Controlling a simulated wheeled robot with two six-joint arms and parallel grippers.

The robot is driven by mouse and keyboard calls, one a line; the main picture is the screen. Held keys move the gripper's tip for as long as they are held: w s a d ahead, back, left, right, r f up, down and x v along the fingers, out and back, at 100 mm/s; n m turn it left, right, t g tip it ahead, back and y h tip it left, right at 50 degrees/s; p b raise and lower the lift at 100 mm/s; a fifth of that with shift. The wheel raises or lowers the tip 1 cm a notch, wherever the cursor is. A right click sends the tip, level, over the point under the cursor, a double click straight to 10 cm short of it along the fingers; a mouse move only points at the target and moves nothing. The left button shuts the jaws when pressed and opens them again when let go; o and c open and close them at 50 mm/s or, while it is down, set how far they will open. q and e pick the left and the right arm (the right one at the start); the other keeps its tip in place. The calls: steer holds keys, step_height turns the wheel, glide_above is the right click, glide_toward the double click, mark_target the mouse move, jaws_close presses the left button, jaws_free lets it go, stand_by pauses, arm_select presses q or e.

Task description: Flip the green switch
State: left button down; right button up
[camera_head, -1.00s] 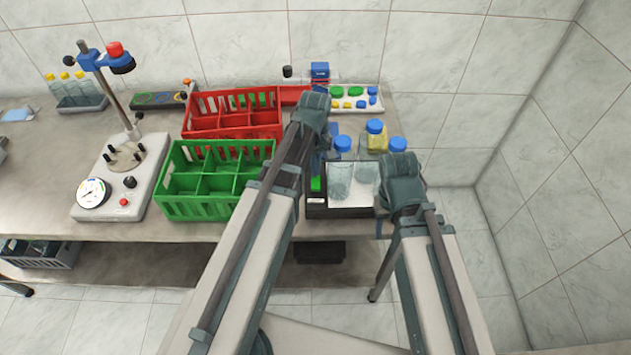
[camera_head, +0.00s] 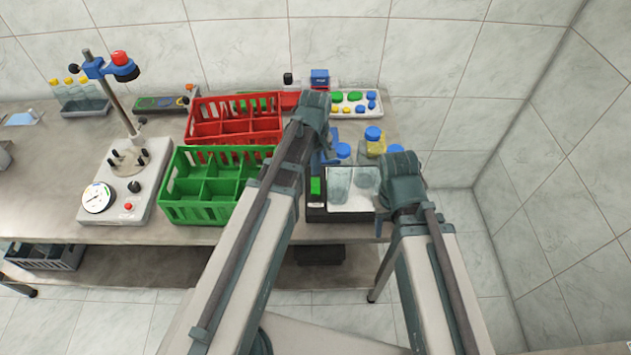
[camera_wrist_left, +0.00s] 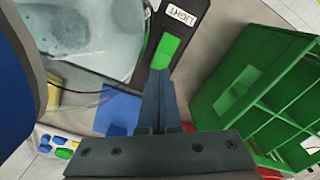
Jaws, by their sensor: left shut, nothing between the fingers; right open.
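The green switch (camera_head: 316,186) is a small rectangle on a black box (camera_head: 318,208) near the bench's front edge. In the left wrist view the green switch (camera_wrist_left: 163,52) sits beside a "LIGHT" label. My left gripper (camera_head: 324,158) is shut and empty, close to the switch and partly hidden by its own arm in the head view. In the left wrist view its closed fingertips (camera_wrist_left: 158,74) reach the lower end of the green patch; I cannot tell whether they touch. My right gripper (camera_head: 380,222) is open and empty, right of the box.
A pale panel with clear round shapes (camera_head: 352,203) lies right of the switch. A green crate (camera_head: 195,211) and a red crate (camera_head: 205,142) stand to the left. Blue-capped bottles (camera_head: 374,140) stand behind. A gauge stand (camera_head: 130,185) is further left.

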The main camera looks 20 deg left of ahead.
mark_target(315, 183)
arm_select(q)
step_height(315, 183, up, 4)
steer(key=p, duration=0.3)
steer(key=shift+f, duration=0.15)
stand_by(0.3)
steer(key=s+m, duration=0.9)
steer(key=s+d+m+y, duration=0.1)
steer(key=s+d+m, duration=0.3)
steer(key=d, duration=0.6)
steer(key=shift+s+d, duration=0.25)
steer(key=shift+s, duration=0.4)
steer(key=shift+w, duration=0.1)
